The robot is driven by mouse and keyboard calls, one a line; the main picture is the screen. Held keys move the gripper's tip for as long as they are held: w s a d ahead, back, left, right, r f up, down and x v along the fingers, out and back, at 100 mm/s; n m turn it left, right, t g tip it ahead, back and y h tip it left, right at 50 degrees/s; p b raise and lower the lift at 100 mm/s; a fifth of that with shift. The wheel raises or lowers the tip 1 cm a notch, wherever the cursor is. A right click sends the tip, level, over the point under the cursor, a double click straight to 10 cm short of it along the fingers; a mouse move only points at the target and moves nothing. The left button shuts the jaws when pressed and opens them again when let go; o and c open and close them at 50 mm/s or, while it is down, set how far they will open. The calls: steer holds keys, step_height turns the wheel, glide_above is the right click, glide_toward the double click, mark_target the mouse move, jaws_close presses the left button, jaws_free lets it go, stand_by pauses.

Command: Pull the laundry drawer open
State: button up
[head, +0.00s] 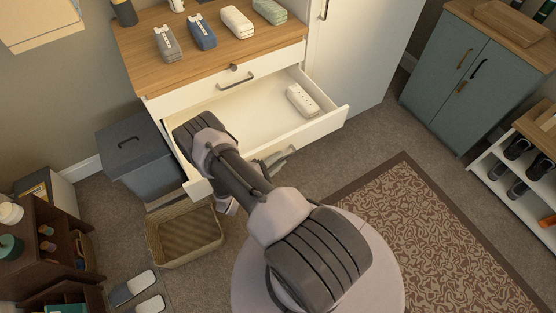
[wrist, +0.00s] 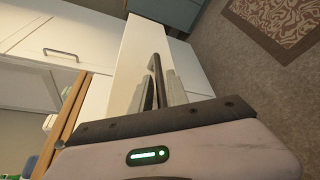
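The laundry drawer (head: 240,117) is the lower white drawer of a wood-topped cabinet. In the head view it stands well out, with its inside showing. My gripper (head: 278,160) is at the outer side of the drawer front, partly hidden by my arm. In the wrist view my gripper (wrist: 160,92) has its fingers on both sides of the dark drawer handle (wrist: 155,68) and looks shut on it. The white drawer front (wrist: 134,58) is beside it.
A closed upper drawer (head: 228,80) sits above. A dark bin (head: 136,155) and a wicker basket (head: 187,238) stand left of the drawer. Carpet and a patterned rug (head: 420,225) lie open to the right.

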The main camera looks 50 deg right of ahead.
steer(key=p+v, duration=0.3)
steer(key=v, duration=1.4)
steer(key=shift+a, duration=0.2)
